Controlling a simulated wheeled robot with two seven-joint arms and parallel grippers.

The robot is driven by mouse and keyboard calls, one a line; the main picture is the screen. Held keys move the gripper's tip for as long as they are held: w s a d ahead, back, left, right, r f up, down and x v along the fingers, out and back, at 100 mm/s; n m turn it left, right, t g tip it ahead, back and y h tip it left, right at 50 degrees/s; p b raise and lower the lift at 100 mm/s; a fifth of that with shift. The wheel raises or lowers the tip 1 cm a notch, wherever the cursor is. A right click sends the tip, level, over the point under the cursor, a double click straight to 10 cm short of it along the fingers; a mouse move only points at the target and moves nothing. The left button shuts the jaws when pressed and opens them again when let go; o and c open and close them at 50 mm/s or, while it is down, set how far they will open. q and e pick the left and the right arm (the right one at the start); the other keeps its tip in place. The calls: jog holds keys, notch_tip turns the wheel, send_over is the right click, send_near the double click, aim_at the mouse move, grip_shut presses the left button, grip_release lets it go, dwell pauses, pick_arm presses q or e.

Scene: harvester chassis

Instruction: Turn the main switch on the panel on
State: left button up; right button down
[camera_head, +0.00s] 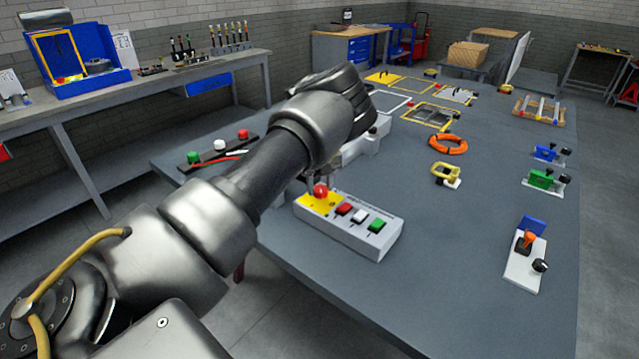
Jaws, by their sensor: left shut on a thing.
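A light grey control panel box (352,240) sits near the front edge of the big grey table. It has a red round knob (320,191) on a yellow plate, then a red, a white and a green button (376,225) in a row. My left arm comes in from the lower left and bends down over the box. My left gripper (322,182) is partly hidden behind my arm; its fingers reach down to the red knob and look shut on it. No label is readable, so I cannot tell which control is the main switch. My right gripper is not in view.
A small white plate with an orange lever (526,240) and a black knob lies at the right. A yellow clamp-like part (446,174), an orange ring (448,144), and blue and green parts (543,180) stand farther back.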

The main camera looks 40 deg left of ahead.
aim_at(321, 188)
pick_arm(q)
jog(key=m, duration=0.5)
jog(key=shift+w+p, duration=0.1)
jog(key=shift+p, duration=0.2)
jog(key=shift+d+r+m, duration=0.1)
jog(key=shift+m, duration=1.7)
jog(key=o, duration=1)
jog(key=shift+c, duration=0.2)
notch_tip(321, 188, up, 11)
jog(key=shift+b, duration=0.4)
jog(key=shift+f, duration=0.2)
